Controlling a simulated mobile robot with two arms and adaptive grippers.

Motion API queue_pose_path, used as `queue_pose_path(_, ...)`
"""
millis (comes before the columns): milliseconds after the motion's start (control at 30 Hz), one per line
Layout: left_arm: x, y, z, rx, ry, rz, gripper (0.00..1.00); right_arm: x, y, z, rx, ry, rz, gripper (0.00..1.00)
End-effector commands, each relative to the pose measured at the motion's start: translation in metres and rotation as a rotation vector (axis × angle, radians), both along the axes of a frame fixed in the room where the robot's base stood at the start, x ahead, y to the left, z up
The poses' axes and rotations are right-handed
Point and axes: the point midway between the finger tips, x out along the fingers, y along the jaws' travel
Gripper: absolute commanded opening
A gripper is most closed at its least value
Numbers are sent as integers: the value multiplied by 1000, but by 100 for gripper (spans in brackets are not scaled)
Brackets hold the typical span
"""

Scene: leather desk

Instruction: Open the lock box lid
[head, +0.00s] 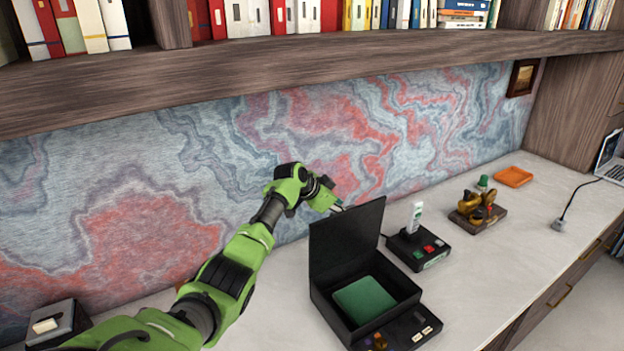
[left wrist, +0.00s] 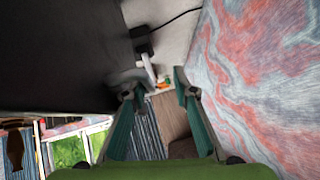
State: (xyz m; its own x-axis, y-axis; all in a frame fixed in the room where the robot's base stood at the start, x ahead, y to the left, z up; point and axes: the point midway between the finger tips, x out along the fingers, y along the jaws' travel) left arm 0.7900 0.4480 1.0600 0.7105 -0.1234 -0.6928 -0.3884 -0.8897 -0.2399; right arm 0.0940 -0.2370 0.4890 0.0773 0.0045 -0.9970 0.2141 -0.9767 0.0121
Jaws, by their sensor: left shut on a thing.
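The black lock box (head: 382,318) stands on the desk in the head view, with a green block (head: 363,300) inside. Its lid (head: 345,240) stands upright at the back, so the box is open. My left gripper (head: 336,205) is at the lid's upper left corner, shut on the lid. In the left wrist view the lid is the large dark panel (left wrist: 60,55) at left. The fingers (left wrist: 156,88) show a gap there, and the exact contact is hard to see. My right gripper is in neither view.
A black button box (head: 420,250), a brown and gold device (head: 478,210) and an orange tray (head: 513,176) stand to the right. A switch box (head: 57,325) is at lower left. The patterned wall (head: 120,190) and overhead shelf (head: 300,62) are close behind the arm.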

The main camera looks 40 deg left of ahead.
Motion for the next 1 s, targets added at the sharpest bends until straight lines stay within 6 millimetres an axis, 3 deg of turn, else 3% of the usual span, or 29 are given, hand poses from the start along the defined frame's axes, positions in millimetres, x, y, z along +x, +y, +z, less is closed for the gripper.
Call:
queue_pose_path(33,-3,19,19,21,-15,19,15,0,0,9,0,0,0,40)
queue_pose_path(300,-12,25,40,23,-28,18,15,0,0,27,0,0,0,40)
queue_pose_path(733,-31,34,58,20,-23,15,15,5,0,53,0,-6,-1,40)
queue_pose_path(1000,-43,37,66,16,-16,12,15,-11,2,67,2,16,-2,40)
